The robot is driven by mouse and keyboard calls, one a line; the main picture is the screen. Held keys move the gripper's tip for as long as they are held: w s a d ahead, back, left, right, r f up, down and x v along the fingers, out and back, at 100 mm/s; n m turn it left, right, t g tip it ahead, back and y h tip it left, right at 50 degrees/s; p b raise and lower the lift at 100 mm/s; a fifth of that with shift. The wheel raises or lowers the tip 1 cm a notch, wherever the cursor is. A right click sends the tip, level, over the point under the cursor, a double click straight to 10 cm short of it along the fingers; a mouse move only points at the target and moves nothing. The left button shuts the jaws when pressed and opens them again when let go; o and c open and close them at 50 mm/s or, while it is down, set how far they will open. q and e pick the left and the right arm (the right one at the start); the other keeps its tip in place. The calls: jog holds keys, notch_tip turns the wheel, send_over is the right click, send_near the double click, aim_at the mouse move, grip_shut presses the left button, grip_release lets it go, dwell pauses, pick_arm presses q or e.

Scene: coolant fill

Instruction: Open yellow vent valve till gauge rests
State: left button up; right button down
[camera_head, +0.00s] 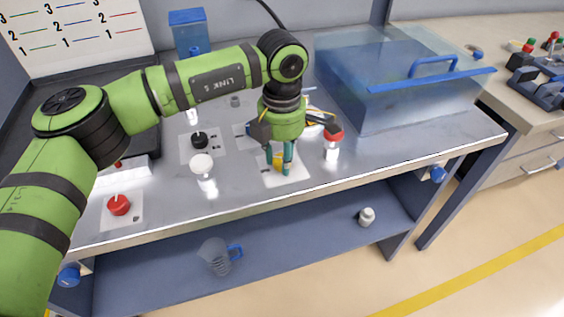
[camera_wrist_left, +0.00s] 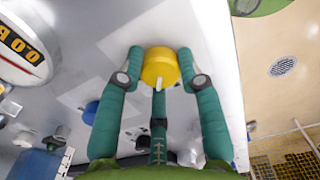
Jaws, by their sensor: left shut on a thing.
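The yellow vent valve (camera_head: 277,162) is a round knob on a white plate (camera_head: 296,176) near the front of the metal bench. My left gripper (camera_head: 280,165) points down over it, with its teal fingers around the knob. In the left wrist view the yellow knob (camera_wrist_left: 160,66) sits between the fingers of my shut left gripper (camera_wrist_left: 160,80). A round white gauge (camera_wrist_left: 22,42) with a dark display and yellow digits is cut off at the left edge of that view. Its reading is upside down and only partly legible. My right gripper is not in view.
A red knob (camera_head: 119,204) and a black knob (camera_head: 199,140) are further left. A clear blue bin (camera_head: 390,95) fills the back right. A jug (camera_head: 214,256) stands on the lower shelf.

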pick_arm(q)
jog(key=n+b, duration=0.2)
jog(key=n, duration=0.2)
jog(key=shift+f, duration=0.15)
jog(key=shift+n+b, duration=0.35)
jog(key=shift+n, duration=0.55)
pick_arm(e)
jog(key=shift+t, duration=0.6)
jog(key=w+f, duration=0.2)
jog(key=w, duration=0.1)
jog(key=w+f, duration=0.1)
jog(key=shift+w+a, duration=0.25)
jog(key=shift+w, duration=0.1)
pick_arm(q)
jog(key=o, duration=1.1)
jog(key=shift+o, duration=0.2)
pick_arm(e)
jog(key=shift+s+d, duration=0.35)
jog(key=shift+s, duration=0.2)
